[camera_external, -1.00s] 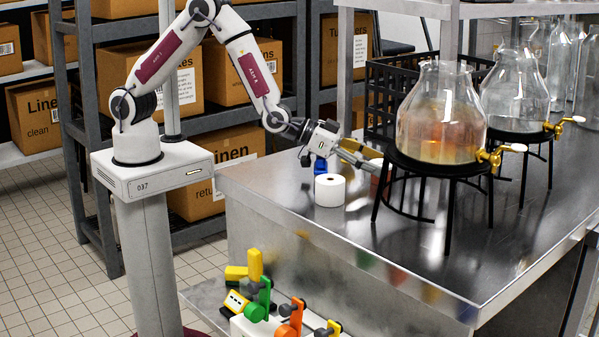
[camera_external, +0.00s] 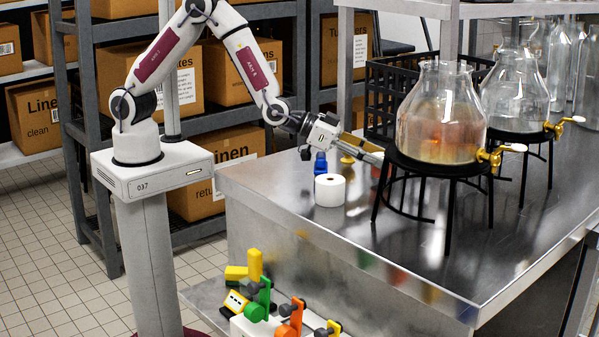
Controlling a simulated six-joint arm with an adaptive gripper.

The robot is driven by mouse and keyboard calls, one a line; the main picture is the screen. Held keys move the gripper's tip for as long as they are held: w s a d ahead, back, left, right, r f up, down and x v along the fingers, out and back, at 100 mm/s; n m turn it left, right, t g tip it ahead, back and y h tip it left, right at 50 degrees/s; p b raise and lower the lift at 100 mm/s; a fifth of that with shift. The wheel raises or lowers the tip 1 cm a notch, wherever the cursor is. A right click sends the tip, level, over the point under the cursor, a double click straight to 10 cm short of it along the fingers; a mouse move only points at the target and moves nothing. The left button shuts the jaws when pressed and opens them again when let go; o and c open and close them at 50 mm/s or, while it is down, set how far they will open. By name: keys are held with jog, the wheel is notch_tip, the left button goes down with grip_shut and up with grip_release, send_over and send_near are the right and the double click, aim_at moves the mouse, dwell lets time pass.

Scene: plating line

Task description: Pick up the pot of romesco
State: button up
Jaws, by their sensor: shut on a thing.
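My gripper (camera_external: 376,158) reaches to the right over the steel counter, behind the near glass dispenser. It is shut, its fingers pointing right and slightly down. The dispenser and its black stand cover the fingertips and whatever is between them. I cannot make out the pot of romesco itself; where the jaws close is hidden.
The glass dispenser (camera_external: 441,115) with amber-tinted contents stands on a black stand (camera_external: 447,168) close to my fingers. A white roll (camera_external: 330,190), a blue object (camera_external: 320,164) and a small yellow object (camera_external: 347,160) are nearby. A black crate (camera_external: 385,85) stands behind.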

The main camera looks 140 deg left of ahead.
jog(key=shift+r, duration=4.15)
jog(key=shift+w+d, duration=0.1)
